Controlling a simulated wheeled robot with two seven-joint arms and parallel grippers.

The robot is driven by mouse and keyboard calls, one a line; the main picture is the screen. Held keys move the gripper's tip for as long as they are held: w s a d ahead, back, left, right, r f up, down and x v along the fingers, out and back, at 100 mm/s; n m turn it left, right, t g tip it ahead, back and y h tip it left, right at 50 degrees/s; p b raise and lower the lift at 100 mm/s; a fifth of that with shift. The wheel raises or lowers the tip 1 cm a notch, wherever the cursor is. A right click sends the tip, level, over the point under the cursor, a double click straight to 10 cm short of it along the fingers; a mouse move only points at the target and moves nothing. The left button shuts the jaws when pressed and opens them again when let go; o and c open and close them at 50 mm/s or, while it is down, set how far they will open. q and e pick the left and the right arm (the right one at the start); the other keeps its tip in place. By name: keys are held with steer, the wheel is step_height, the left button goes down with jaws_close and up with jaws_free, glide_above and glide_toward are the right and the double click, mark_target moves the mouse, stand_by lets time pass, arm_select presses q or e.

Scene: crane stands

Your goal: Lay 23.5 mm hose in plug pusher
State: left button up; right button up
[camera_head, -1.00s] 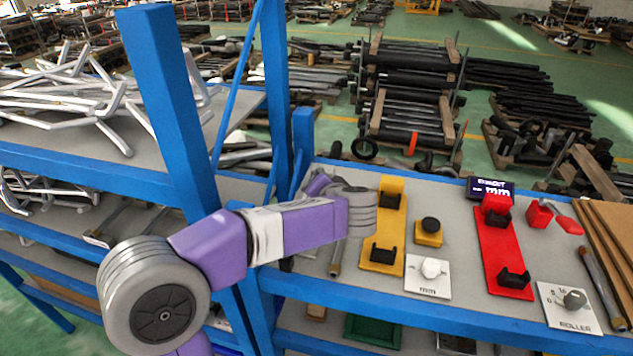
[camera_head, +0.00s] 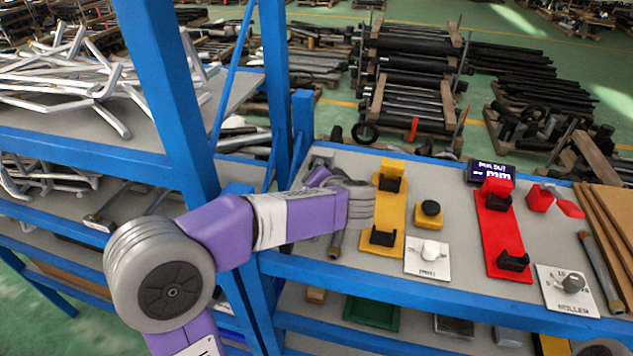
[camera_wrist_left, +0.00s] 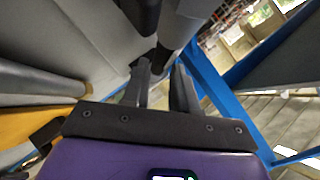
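A hose (camera_head: 336,244) with a brownish end lies on the shelf, mostly hidden behind my left wrist. A yellow stand (camera_head: 388,210) with two black cradles is just right of the wrist. A red stand (camera_head: 499,235) with two black cradles is further right; I cannot tell which one is the plug pusher. In the left wrist view, my left gripper (camera_wrist_left: 163,72) has its fingers apart. Dark cylinders (camera_wrist_left: 182,25) show beyond the fingertips, and a grey-brown tube (camera_wrist_left: 38,82) lies to the left. I see nothing clearly gripped. My right gripper is out of view.
A blue post (camera_head: 176,100) stands close to my left arm. A yellow button block (camera_head: 428,214), a white knob plate (camera_head: 427,257), a dark display (camera_head: 490,171) and a roller knob plate (camera_head: 566,290) are on the shelf (camera_head: 455,215). Another tube (camera_head: 600,272) lies at the right.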

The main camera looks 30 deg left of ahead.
arm_select(q)
steer(key=o, duration=0.3)
steer(key=v, duration=0.7)
steer(key=shift+s+d+r, duration=0.15)
steer(key=shift+s+d, duration=0.05)
steer(key=x, duration=0.7)
steer(key=shift+w+a, duration=0.1)
steer(key=shift+a, duration=0.05)
step_height(320, 180, up, 5)
steer(key=shift+w+r, duration=0.15)
